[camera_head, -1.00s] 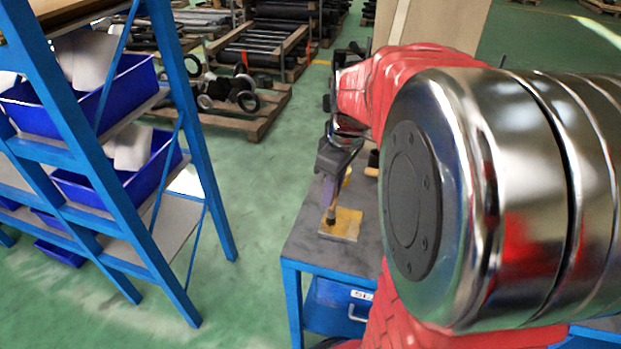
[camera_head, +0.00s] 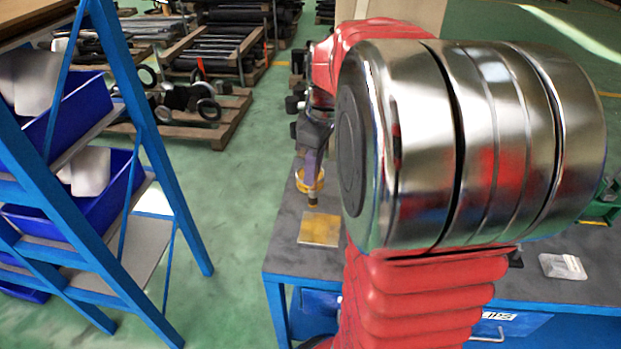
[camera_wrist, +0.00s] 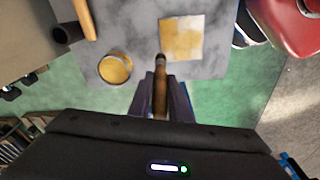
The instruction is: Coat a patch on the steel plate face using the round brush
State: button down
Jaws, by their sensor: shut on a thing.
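The steel plate (camera_head: 319,236) lies flat on the workbench; it also shows in the wrist view (camera_wrist: 194,51). Much of its face is yellow, with bare grey along the near side in the head view. My gripper (camera_wrist: 161,82) is shut on the round brush (camera_wrist: 160,90), held bristles down. In the head view the brush tip (camera_head: 313,202) appears just beyond the plate's far edge; whether it touches anything is unclear. A round pot of yellow coating (camera_wrist: 115,68) stands beside the plate, partly behind the brush in the head view (camera_head: 318,182).
The blue workbench (camera_head: 290,258) has a grey top. A wooden handle (camera_wrist: 83,18) and a dark cylinder (camera_wrist: 60,34) are near the pot. A blue shelf rack (camera_head: 165,175) with bins stands left. Green floor lies between. My arm hides part of the bench.

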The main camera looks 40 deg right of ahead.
jog(key=shift+d+r, duration=0.1)
jog(key=shift+r, duration=2.6)
jog(key=w+a+f+m, duration=0.3)
jog(key=w+a+f, duration=0.5)
jog(key=a, duration=0.3)
jog(key=w+a+f+m, duration=0.2)
jog(key=w+a+f, duration=0.6)
jog(key=a+f, duration=0.2)
jog(key=shift+a+f+m+h, duration=0.3)
jog(key=shift+a+f+m, duration=0.1)
jog(key=shift+f, duration=0.05)
jog(key=shift+s+a, duration=0.1)
jog(key=shift+s, duration=0.05)
